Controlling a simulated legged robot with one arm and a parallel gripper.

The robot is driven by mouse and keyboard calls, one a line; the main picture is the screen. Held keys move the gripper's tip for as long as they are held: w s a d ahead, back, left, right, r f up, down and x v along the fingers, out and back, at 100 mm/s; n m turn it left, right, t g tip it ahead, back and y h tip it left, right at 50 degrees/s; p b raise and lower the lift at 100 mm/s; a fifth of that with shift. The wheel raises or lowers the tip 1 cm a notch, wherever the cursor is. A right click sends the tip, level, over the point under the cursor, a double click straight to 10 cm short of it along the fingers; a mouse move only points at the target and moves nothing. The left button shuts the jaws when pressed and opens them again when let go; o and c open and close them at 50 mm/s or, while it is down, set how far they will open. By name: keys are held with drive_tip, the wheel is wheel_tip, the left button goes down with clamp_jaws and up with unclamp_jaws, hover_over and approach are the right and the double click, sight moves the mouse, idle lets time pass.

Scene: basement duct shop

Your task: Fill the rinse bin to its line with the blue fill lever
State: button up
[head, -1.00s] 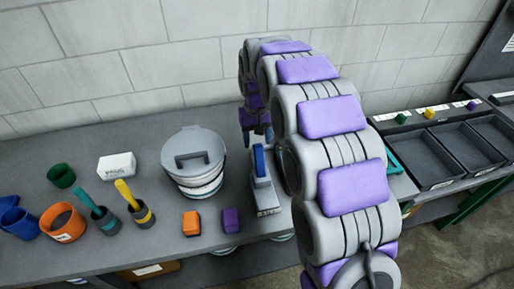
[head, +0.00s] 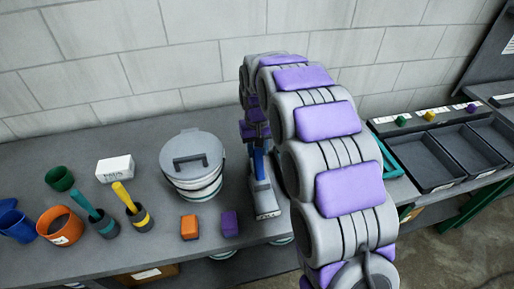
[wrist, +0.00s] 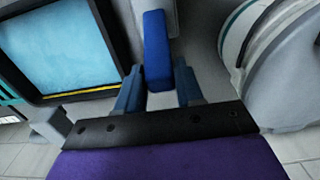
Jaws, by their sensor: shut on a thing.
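The blue fill lever (wrist: 157,50) stands up from a grey base between my gripper's two blue fingers in the wrist view. My gripper (wrist: 158,92) is shut on it. In the head view the lever (head: 259,164) shows just below my gripper (head: 256,146), right of the lidded bucket. The rinse bin (wrist: 122,38) is at the left of the wrist view, a dark-rimmed bin with light blue water (wrist: 65,45) in it. A yellow line (wrist: 85,93) runs along its near inner wall; I cannot tell exactly how the water stands against it. My arm hides the bin in the head view.
A lidded white bucket (head: 192,167) stands close left of the lever. Orange (head: 189,227) and purple (head: 230,223) blocks lie in front of it. Cups, a white box (head: 115,168) and yellow- and teal-handled tools are farther left. Dark trays (head: 437,165) are at right.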

sight(259, 163)
clamp_jaws()
drive_tip(key=shift+s+r, duration=0.1)
drive_tip(key=shift+s+d+r+t, duration=0.1)
drive_tip(key=shift+s+r+t, duration=0.1)
drive_tip(key=shift+s+t, duration=0.35)
drive_tip(key=shift+s+d+r+t+y, duration=0.1)
drive_tip(key=shift+s+d+t+y, duration=0.1)
drive_tip(key=shift+s+t, duration=0.15)
drive_tip(key=shift+s+d+t+y, duration=0.1)
drive_tip(key=shift+s+t+y, duration=0.1)
drive_tip(key=shift+s+t, duration=0.15)
drive_tip(key=shift+s+d+t, duration=0.2)
drive_tip(key=shift+s+t, duration=0.65)
drive_tip(key=shift+s, duration=0.15)
drive_tip(key=shift+o, duration=1.9)
unclamp_jaws()
drive_tip(key=shift+s, duration=0.1)
drive_tip(key=o, duration=0.3)
drive_tip(key=shift+w+f, duration=0.2)
drive_tip(key=shift+r, duration=0.15)
